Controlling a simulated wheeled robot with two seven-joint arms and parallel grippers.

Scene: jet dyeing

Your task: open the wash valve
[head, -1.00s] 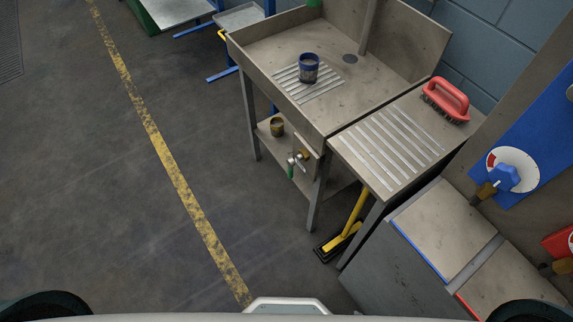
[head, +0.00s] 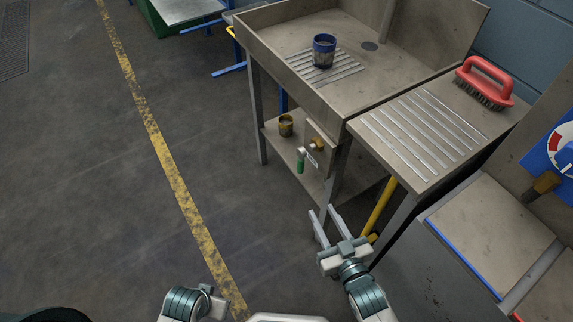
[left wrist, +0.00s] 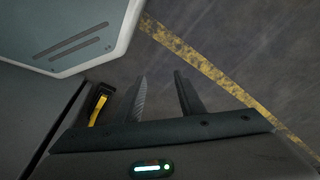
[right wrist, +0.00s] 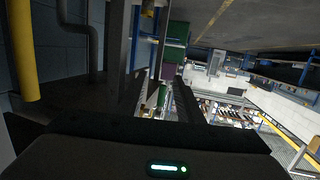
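The valve with a green-tipped lever (head: 300,162) sits on a small plate below the sink's front edge, with a brass fitting (head: 317,145) beside it. Its green grip hangs downward. My right gripper (head: 322,212) is below and slightly right of the valve, apart from it, with its two fingers spread and nothing between them. The right gripper's fingers also show apart in the right wrist view (right wrist: 165,86). My left gripper (left wrist: 159,76) is open and empty above the floor in the left wrist view. The valve is not clear in either wrist view.
The sink bench (head: 335,95) carries a blue-rimmed cup (head: 324,52). A small brass-coloured cup (head: 286,126) stands on the lower shelf. A red brush (head: 486,82) lies on the side drainboard (head: 421,130). A yellow pole (head: 380,207) stands near my right gripper. Floor left is clear.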

